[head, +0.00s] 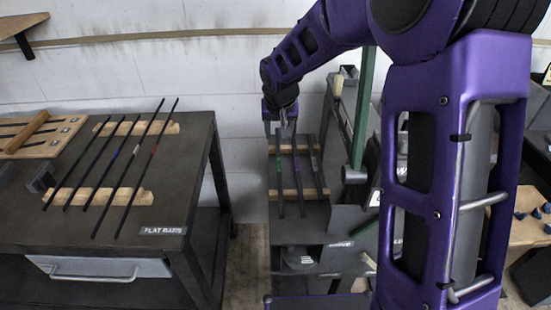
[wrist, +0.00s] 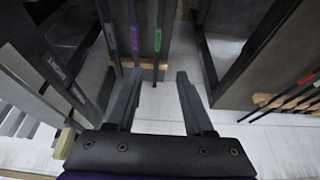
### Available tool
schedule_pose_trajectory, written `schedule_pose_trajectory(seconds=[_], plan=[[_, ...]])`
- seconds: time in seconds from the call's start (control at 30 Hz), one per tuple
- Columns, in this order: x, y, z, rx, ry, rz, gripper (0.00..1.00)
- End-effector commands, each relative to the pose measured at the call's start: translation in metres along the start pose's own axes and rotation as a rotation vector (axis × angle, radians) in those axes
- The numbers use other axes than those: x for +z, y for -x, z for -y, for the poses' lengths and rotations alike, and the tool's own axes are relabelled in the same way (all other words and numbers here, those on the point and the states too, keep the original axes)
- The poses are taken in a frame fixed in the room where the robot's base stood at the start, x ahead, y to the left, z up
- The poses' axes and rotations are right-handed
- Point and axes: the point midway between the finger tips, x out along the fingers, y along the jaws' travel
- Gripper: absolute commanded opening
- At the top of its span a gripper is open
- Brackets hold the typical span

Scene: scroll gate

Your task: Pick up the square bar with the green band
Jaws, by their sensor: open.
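The bar with the green band (wrist: 158,40) runs down the upper middle of the wrist view, its near end lying in the picture between my fingertips. In the head view it appears to be the leftmost bar (head: 280,180) on the rack, partly hidden by my gripper. A bar with a purple band (wrist: 134,38) lies beside it, and another dark bar (wrist: 109,35) is farther left in the wrist view. My gripper (wrist: 160,73) is open and empty, and hangs over the far end of the rack in the head view (head: 280,130). Its height above the bars is hard to tell.
The bars rest across wooden strips (head: 292,193) on a grey stand. A dark table (head: 125,115) at left carries flat bars with coloured bands and a "FLAT BARS" label (head: 163,230). A green upright post (head: 363,105) stands close right of the rack.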

Motion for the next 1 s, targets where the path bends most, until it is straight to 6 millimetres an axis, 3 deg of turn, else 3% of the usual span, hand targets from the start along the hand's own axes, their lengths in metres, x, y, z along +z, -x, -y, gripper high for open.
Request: schedule_pose_trajectory(seconds=[0.17,0.6,0.87,1.0], plan=[[0.005,-0.021,-0.001,0.000,0.002,0.017,0.53],[0.006,-0.110,-0.001,0.000,0.003,0.014,0.53],[0.005,-0.129,-0.002,0.000,0.002,0.011,0.53],[0.008,-0.149,-0.005,0.000,0.002,0.014,0.53]])
